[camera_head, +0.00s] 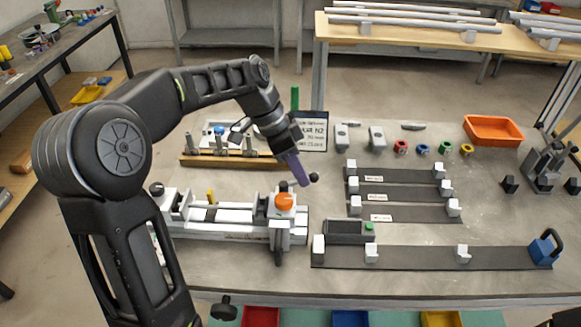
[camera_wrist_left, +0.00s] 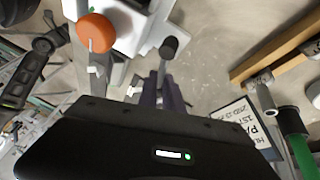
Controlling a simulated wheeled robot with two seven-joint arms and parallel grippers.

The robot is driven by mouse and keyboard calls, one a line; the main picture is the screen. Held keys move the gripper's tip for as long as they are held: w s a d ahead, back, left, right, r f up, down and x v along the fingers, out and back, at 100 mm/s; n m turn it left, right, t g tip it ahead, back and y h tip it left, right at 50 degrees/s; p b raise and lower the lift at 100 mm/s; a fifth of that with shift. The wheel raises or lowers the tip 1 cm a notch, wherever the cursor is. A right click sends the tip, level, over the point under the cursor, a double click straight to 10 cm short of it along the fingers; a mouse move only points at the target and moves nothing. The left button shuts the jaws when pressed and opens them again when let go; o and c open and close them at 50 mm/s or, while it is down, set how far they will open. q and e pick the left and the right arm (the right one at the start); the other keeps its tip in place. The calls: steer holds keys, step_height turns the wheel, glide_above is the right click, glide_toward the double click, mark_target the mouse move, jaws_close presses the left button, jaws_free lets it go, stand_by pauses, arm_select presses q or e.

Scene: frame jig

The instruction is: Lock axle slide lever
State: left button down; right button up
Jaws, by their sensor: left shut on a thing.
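The axle jig (camera_head: 235,232), a white and grey slide fixture, stands at the front left of the table. An orange knob (camera_head: 284,201) sits at its right end, and it also shows in the left wrist view (camera_wrist_left: 96,32). My left gripper (camera_head: 301,177), with purple fingers, is just above and right of the orange knob. It is shut on the slide lever, a thin grey rod with a black ball knob (camera_head: 314,177). In the left wrist view the lever's knob (camera_wrist_left: 168,47) sticks out past the fingertips. The fingers hide part of the rod. My right gripper is in neither view.
A wooden rack (camera_head: 235,160) with upright pins and a sign (camera_head: 313,131) stand behind the jig. Dark rails with white blocks (camera_head: 405,192) lie to the right. An orange bin (camera_head: 493,131) is at the back right.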

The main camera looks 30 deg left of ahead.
arm_select(q)
steer(key=shift+d+r+m, duration=0.3)
steer(key=shift+d+m, duration=0.05)
steer(key=shift+m, duration=0.45)
steer(key=shift+s+d+m+g, duration=0.25)
steer(key=shift+m+g, duration=0.35)
steer(key=shift+m, duration=0.2)
steer(key=c, duration=1.8)
jaws_free()
steer(key=o, duration=0.3)
steer(key=shift+d, duration=0.1)
steer(key=shift+f, duration=0.15)
